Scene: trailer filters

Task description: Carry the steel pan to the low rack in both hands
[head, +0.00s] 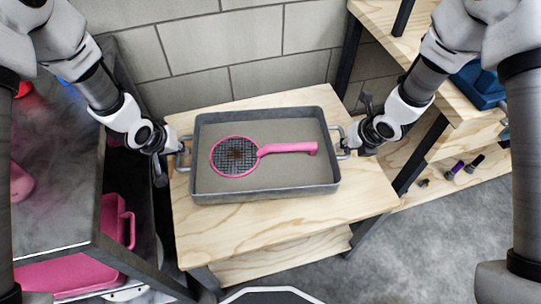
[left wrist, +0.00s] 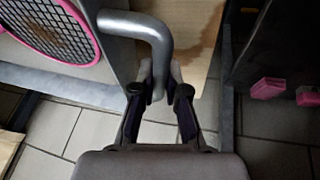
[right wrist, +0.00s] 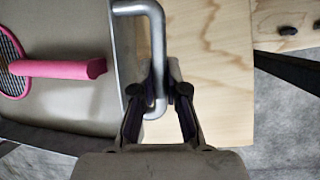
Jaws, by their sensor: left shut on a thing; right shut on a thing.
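The steel pan (head: 215,186) is a grey rectangular tray with a loop handle at each short end. It is over the low wooden rack (head: 240,230); I cannot tell whether it touches the top. A pink strainer-like tool with a round dark mesh head (head: 236,157) lies in it. My left gripper (head: 178,152) is shut on the left handle, which shows in the left wrist view (left wrist: 150,30). My right gripper (head: 350,145) is shut on the right handle, which shows in the right wrist view (right wrist: 157,50).
A dark cabinet (head: 70,170) with pink items, including a pink case (head: 115,220), stands at the left. Wooden shelves (head: 440,180) with a blue object (head: 478,85) and small items stand at the right. A block wall (head: 220,50) is behind. Grey floor is free at front right.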

